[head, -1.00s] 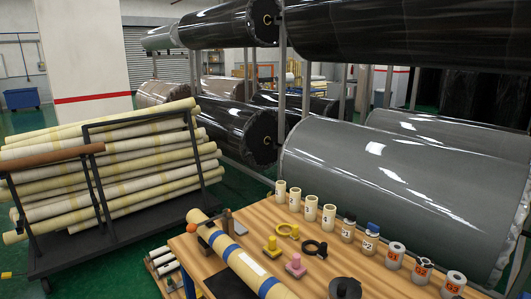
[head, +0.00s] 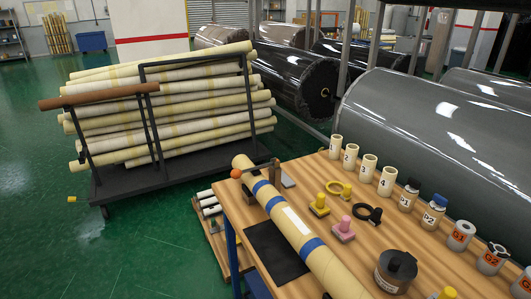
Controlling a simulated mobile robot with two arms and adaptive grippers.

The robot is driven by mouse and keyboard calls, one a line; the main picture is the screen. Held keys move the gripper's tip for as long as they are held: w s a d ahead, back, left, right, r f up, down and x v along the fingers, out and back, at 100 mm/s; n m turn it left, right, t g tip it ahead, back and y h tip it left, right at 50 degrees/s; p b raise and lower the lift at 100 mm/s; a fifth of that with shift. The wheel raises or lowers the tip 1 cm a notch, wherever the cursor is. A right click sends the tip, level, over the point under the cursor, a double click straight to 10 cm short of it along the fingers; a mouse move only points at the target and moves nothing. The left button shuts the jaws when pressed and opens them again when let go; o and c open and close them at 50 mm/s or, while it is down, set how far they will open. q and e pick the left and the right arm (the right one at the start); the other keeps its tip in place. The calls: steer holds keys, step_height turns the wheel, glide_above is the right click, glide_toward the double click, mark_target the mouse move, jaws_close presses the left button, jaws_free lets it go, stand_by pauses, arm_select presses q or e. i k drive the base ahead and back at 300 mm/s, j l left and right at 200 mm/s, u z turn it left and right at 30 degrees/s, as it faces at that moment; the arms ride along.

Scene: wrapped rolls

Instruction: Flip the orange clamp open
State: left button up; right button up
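An orange ball knob (head: 236,173) sits at the left end of a dark bar, part of a clamp (head: 262,167) at the far end of the table. The bar lies across the far end of a cream roll with blue bands (head: 300,235), and a dark upright stands to the right of the roll. From this distance I cannot tell whether the bar touches the roll. Neither of my grippers is in view.
The wooden table (head: 330,176) holds numbered cream tubes (head: 368,168), labelled jars (head: 433,213), yellow and pink stamp-like pieces (head: 342,229), rings (head: 368,213) and a dark round container (head: 396,270). A black mat (head: 277,251) lies left of the roll. A loaded roll cart (head: 170,110) stands behind, with open green floor to the left.

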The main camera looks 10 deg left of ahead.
mark_target(237, 174)
steer(key=j+u, duration=0.15)
steer(key=j, duration=1.2)
